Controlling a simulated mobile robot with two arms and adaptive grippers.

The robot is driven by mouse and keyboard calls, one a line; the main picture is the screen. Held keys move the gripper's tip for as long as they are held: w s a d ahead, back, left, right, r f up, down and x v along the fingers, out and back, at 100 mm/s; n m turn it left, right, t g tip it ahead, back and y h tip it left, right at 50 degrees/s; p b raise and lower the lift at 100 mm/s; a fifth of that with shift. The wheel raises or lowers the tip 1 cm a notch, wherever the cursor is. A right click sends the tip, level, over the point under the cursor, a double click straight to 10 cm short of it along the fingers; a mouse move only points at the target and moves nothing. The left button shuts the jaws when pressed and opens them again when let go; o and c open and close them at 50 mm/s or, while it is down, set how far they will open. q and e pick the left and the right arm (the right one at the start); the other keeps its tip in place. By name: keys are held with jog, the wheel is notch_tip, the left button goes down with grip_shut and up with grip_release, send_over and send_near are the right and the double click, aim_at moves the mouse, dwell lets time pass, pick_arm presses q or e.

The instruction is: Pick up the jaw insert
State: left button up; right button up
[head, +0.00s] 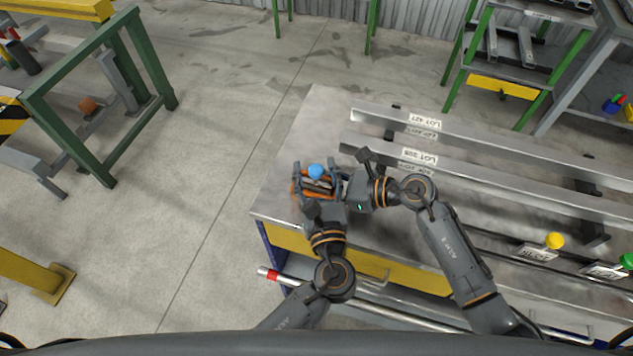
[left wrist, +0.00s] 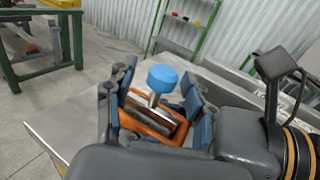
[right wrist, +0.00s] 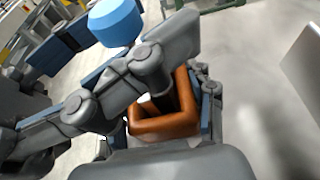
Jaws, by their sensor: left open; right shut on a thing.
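The jaw insert appears to be the metal block with a stem and blue knob (head: 316,171), standing in an orange open frame (left wrist: 160,128) at the table's left end. The knob also shows in the left wrist view (left wrist: 162,79) and close up in the right wrist view (right wrist: 114,22). My left gripper (head: 318,178) is open, with fingers on either side of the block and frame. My right gripper (head: 343,185) comes from the right and is shut on the frame's near side (right wrist: 165,125). Its fingertips are partly hidden by the left gripper's fingers.
The grey table (head: 320,110) carries long metal rails (head: 480,136) to the right of my grippers. Yellow (head: 555,240) and green (head: 627,261) knobs stand further right. Bare tabletop lies behind the frame. The two grippers are very close together.

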pick_arm(q)
jog(key=shift+c, duration=0.5)
grip_shut()
jog(key=shift+r, duration=0.1)
notch_tip(320, 180, up, 10)
dwell(0.3)
pick_arm(e)
jog(key=o, duration=1.3)
